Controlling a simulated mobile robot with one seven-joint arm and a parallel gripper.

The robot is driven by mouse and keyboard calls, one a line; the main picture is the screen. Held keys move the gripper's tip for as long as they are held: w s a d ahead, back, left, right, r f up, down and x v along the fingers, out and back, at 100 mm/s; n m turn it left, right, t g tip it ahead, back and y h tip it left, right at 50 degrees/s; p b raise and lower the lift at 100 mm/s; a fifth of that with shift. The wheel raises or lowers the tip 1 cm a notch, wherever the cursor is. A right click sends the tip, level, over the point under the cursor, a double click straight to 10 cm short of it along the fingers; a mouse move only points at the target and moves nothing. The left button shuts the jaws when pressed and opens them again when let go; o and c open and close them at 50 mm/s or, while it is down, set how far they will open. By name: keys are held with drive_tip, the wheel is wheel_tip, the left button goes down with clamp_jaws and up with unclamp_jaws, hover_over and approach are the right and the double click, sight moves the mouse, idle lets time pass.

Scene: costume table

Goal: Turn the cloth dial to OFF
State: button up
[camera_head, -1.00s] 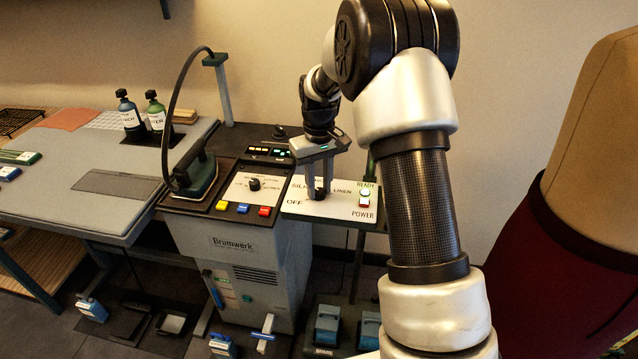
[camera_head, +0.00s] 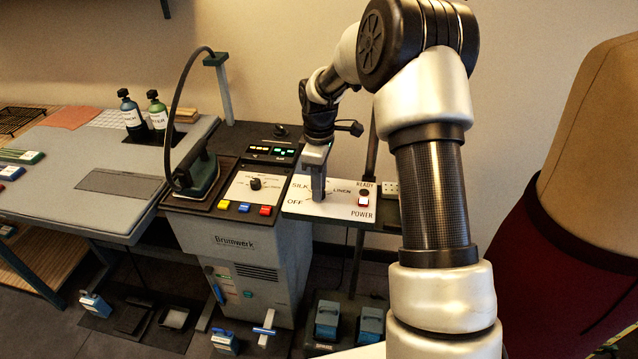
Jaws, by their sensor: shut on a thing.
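The cloth dial's white panel (camera_head: 335,209) carries the words SILK, LINEN, OFF, READY and POWER. OFF is at its lower left, SILK at its left and LINEN to the right of the dial. My gripper (camera_head: 318,195) points down at the middle of the panel and is shut on the cloth dial. I see the gripper nearly edge-on, with one finger in front of the other. The dial is almost wholly hidden behind the fingers, so I cannot read where its pointer stands.
Left of the panel is the Brumwerk station with a smaller knob (camera_head: 255,183) and coloured buttons (camera_head: 243,208). An iron (camera_head: 196,173) rests on its stand beside them. Two bottles (camera_head: 131,114) stand on the ironing table. A dress form (camera_head: 590,190) stands at the right.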

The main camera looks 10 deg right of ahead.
drive_tip(key=shift+n, duration=0.6)
drive_tip(key=o, duration=1)
drive_tip(key=shift+o, duration=0.2)
wheel_tip(320, 180, up, 18)
drive_tip(key=p, duration=0.1)
drive_tip(key=shift+f, duration=0.25)
drive_tip(key=shift+r, duration=0.1)
drive_tip(key=s+r+m+t+p, duration=0.2)
drive_tip(key=s+r+m, duration=0.4)
drive_tip(key=s, duration=0.5)
drive_tip(key=s+r+m+t+p, duration=0.25)
drive_tip(key=s+r, duration=0.45)
drive_tip(key=s, duration=0.4)
drive_tip(key=s+f+m+t, duration=0.1)
drive_tip(key=s+f+m, duration=0.1)
drive_tip(key=s+m, duration=0.3)
drive_tip(key=s, duration=0.3)
drive_tip(key=shift+s+a, duration=0.25)
drive_tip(key=shift+a, duration=0.15)
